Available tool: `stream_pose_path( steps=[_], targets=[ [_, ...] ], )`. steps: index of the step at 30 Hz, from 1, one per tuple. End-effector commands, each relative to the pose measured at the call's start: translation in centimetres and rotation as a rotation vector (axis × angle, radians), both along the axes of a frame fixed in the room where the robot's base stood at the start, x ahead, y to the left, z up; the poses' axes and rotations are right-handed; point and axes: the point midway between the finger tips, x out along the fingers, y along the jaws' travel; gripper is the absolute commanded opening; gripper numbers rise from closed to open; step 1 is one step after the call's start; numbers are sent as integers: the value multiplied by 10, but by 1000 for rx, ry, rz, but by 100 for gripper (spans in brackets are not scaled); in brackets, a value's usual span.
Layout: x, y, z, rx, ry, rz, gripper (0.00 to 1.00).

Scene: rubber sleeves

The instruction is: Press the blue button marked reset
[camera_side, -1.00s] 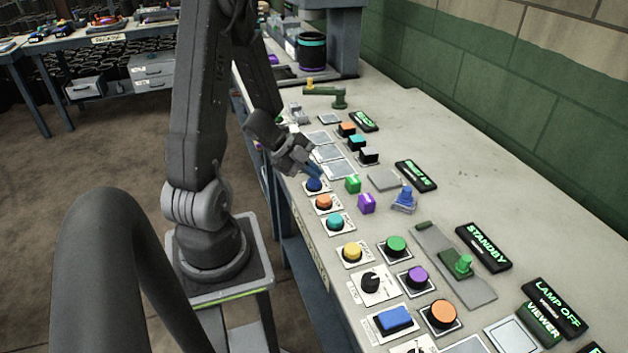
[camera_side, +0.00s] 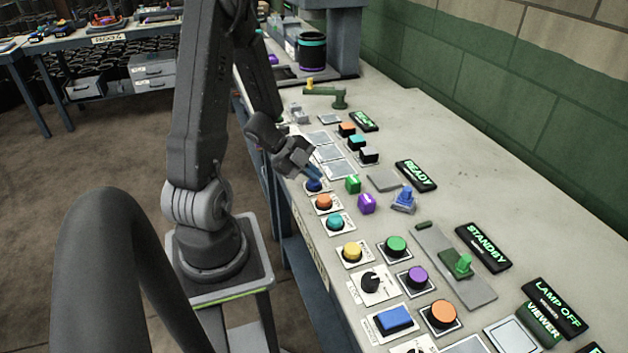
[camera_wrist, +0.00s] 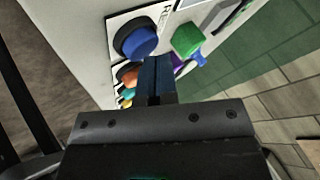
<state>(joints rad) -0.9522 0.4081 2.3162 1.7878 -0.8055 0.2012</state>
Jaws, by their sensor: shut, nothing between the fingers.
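The round blue button (camera_side: 314,186) sits on a white plate at the near-left edge of the panel table. In the wrist view the blue button (camera_wrist: 141,41) stands in a dark collar, with a partly readable label beside it. My gripper (camera_side: 315,173) is shut and empty, its blue fingertips right over the button and partly covering it. In the wrist view my fingertips (camera_wrist: 155,62) appear close to the button's edge; I cannot tell whether they touch it.
Orange (camera_side: 323,202) and teal (camera_side: 336,222) buttons follow in the same row. A green block (camera_side: 353,184) and a purple block (camera_side: 366,203) stand close to the right. A larger blue rectangular button (camera_side: 394,319) is nearer the camera. A display (camera_side: 416,175) reads READY.

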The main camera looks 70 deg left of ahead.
Motion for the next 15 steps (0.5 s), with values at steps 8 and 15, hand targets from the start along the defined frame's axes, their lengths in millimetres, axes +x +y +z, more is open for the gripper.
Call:
stream_pose_path(
  steps=[8,15],
  targets=[
    [0,0,0,1,0,1,0],
    [0,0,7,3,0,-2,0]
  ],
)
